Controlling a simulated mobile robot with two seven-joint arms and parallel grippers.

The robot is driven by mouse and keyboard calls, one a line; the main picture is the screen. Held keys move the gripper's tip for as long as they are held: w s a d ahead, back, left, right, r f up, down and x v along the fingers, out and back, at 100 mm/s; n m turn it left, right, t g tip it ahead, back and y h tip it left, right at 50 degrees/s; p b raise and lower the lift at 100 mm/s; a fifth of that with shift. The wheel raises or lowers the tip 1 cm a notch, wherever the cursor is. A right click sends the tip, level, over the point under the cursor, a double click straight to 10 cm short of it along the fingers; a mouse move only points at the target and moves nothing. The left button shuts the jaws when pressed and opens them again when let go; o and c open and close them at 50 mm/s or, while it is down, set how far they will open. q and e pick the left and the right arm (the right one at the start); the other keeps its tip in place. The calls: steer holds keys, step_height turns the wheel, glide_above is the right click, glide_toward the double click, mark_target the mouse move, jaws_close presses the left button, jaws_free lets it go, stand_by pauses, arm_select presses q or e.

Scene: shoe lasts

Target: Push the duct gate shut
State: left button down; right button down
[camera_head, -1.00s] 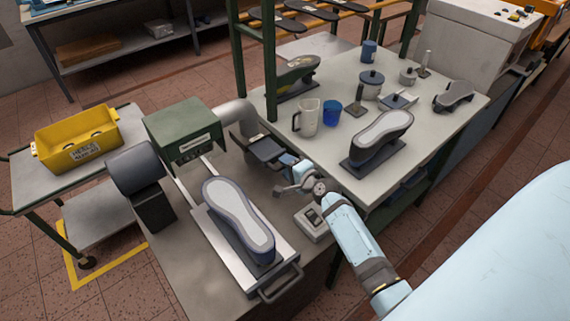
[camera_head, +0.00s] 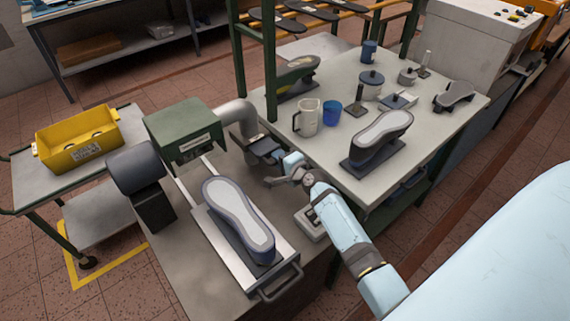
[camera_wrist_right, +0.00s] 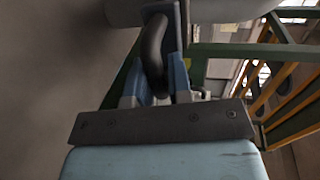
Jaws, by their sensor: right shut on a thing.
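The duct gate (camera_head: 264,148), a dark flat plate, is at the pipe's lower end. My right gripper (camera_head: 279,160) is at the gate's near side. In the right wrist view, its blue fingers (camera_wrist_right: 160,80) are shut around a dark curved handle (camera_wrist_right: 155,45), with the pale pipe (camera_wrist_right: 200,10) close beyond. Whether any of the plate's travel is left is hidden by the gripper. My left gripper is not in view.
A shoe last (camera_head: 238,215) lies on a sliding plate in front of the green machine box (camera_head: 183,132). A small switch box (camera_head: 310,222) sits under my right arm. The table (camera_head: 440,130) at right holds a jug (camera_head: 308,118), a blue cup (camera_head: 331,113) and more lasts.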

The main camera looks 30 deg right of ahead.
mark_target(270, 151)
steer(key=x, duration=0.4)
steer(key=shift+w+r, duration=0.25)
steer(key=shift+r, duration=0.15)
steer(key=c, duration=1.1)
jaws_free()
steer(key=shift+w, duration=0.2)
steer(key=shift+s, duration=0.25)
steer(key=v, duration=1.3)
steer(key=shift+s+b, duration=0.15)
steer(key=shift+b, duration=0.15)
